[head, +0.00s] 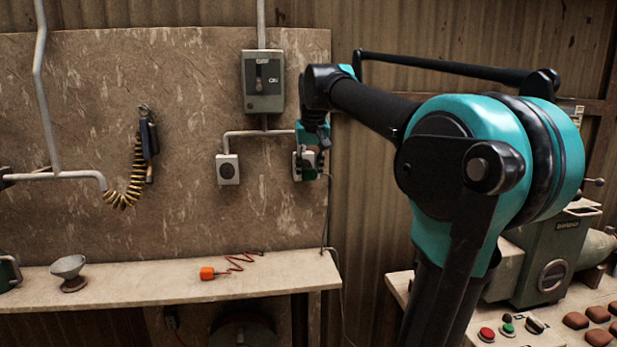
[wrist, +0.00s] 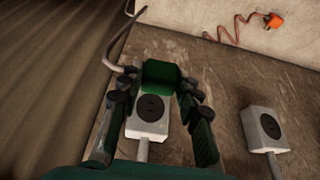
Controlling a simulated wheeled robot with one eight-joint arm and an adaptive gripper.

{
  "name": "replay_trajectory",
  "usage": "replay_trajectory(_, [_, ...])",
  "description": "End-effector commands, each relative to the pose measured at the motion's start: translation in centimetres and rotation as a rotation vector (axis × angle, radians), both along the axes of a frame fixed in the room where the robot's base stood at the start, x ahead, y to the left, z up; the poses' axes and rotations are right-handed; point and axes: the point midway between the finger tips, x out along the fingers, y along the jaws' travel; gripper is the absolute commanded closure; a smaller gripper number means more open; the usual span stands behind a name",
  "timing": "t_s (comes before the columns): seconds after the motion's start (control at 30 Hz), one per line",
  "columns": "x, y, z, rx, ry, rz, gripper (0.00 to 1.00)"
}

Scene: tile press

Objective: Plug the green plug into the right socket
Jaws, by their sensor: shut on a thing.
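My gripper (head: 311,148) is at the right socket (head: 297,166) on the wall board and partly hides it. In the wrist view, my gripper (wrist: 158,83) is shut on the green plug (wrist: 165,74), one finger on each side. The right socket (wrist: 148,118) is a pale box with a dark round face, which shows beside the plug. The plug overlaps one edge of the box in that view. I cannot tell whether they touch. The green plug (head: 309,173) is small and partly hidden in the head view. A cable (wrist: 112,50) runs from it.
The left socket (head: 228,169) is free and also shows in the wrist view (wrist: 265,130). A grey switch box (head: 263,82) is above. An orange plug (head: 207,273) with a red cord lies on the shelf (head: 130,287). A coiled yellow cable (head: 130,190) hangs left.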

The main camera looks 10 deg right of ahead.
Motion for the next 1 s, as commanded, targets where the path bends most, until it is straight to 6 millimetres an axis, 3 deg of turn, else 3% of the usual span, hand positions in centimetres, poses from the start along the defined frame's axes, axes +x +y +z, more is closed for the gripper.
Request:
replay_trajectory(0.5, [4.3,0.0,0.0,0.0,0.0,0.001,0.95])
replay_trajectory(1.0, [5.0,0.0,-0.1,0.0,0.0,0.001,0.95])
